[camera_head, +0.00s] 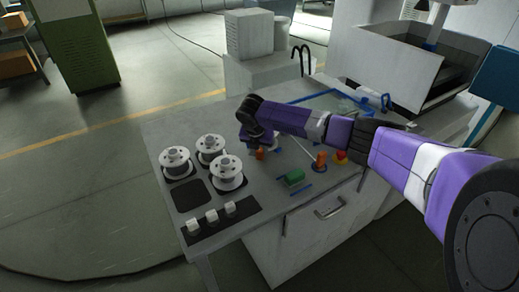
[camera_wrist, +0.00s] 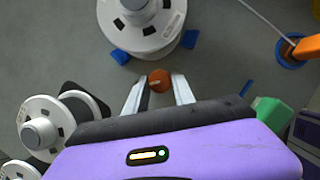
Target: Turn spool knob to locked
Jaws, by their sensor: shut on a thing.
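In the wrist view an orange knob (camera_wrist: 159,79) sits between the two pale fingers of my gripper (camera_wrist: 158,86), which is shut on it. The knob is just in front of a large white spool (camera_wrist: 150,36) with blue blocks at its rim. Any lock marking is hidden or too small to read. In the head view the orange knob (camera_head: 260,154) shows below the end of my arm, on the grey bench top (camera_head: 235,118). My arm hides most of the spool behind it.
Three white spools (camera_head: 211,147) stand left of my gripper, with a black strip of white blocks (camera_head: 222,217) nearer the front. To the right are a green block (camera_head: 294,177), an orange lever (camera_head: 320,160) and a red button (camera_head: 340,156). A blue-edged tray (camera_head: 340,103) lies behind my arm.

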